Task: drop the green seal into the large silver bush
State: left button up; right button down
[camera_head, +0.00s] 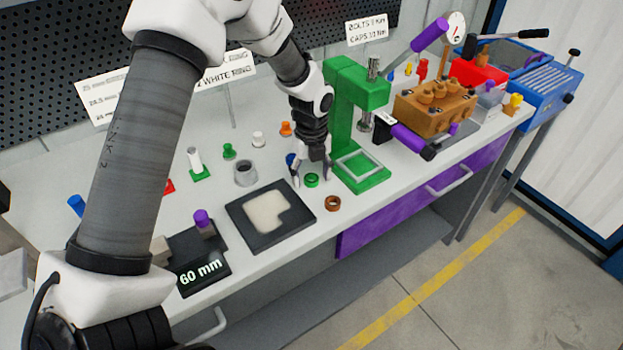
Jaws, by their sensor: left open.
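The green seal (312,180) is a small green ring lying on the grey bench top, left of the green press. My left gripper (312,177) points down at it from above, with its fingers open and apart around or just above the ring. I cannot tell whether they touch it. The large silver bush (245,173) is a short grey hollow cylinder standing upright on the bench to the left, behind the black tray. Its open top faces up and looks empty. My right gripper is not in view.
A black tray (238,215) with a pale insert lies in front of the bush. A brown ring (333,203) lies near the front edge. The green press (352,110) stands close to the gripper's right. Small coloured parts, including a green one (229,151), stand behind.

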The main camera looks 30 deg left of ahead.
pick_arm(q)
jog(key=c, duration=0.8)
jog(key=shift+r, duration=0.15)
jog(key=shift+c, duration=0.2)
